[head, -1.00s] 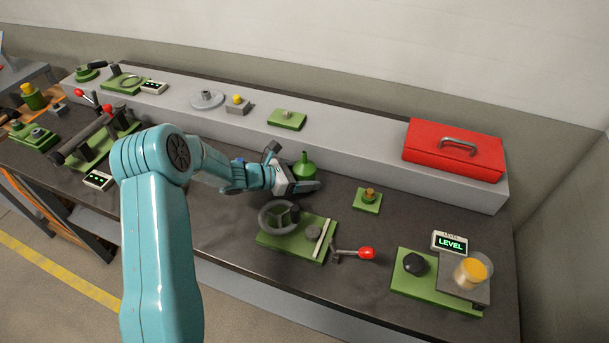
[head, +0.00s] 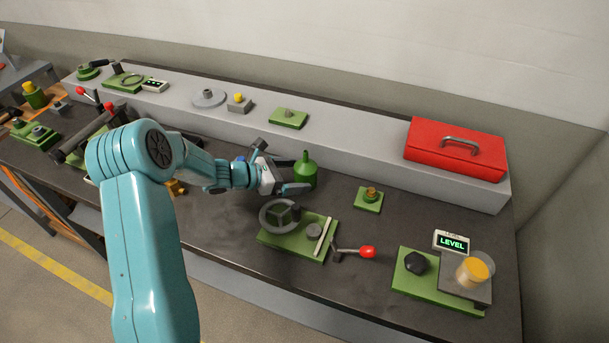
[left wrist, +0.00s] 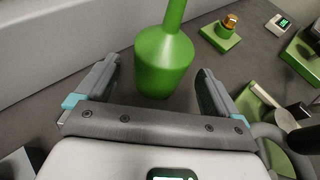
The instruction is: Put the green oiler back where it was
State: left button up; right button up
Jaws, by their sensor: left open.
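The green oiler (head: 305,172) stands upright on the dark bench top, close to the front face of the grey raised shelf. It has a wide body and a thin spout. In the left wrist view the oiler (left wrist: 166,62) stands just beyond the fingertips, roughly between their lines. My left gripper (head: 288,178) is open, just left of the oiler in the head view, with nothing in it. Its two fingers (left wrist: 155,88) are spread apart in the wrist view. My right gripper does not show.
A green plate with a dark ring (head: 280,212) lies in front of the oiler. A small green base with a brass fitting (head: 369,198) stands to its right. A red-knobbed lever (head: 367,252) and a level device (head: 450,242) are farther right. A red toolbox (head: 455,150) sits on the shelf.

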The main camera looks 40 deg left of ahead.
pick_arm(q)
jog(key=v, duration=0.8)
jog(key=shift+b, duration=0.3)
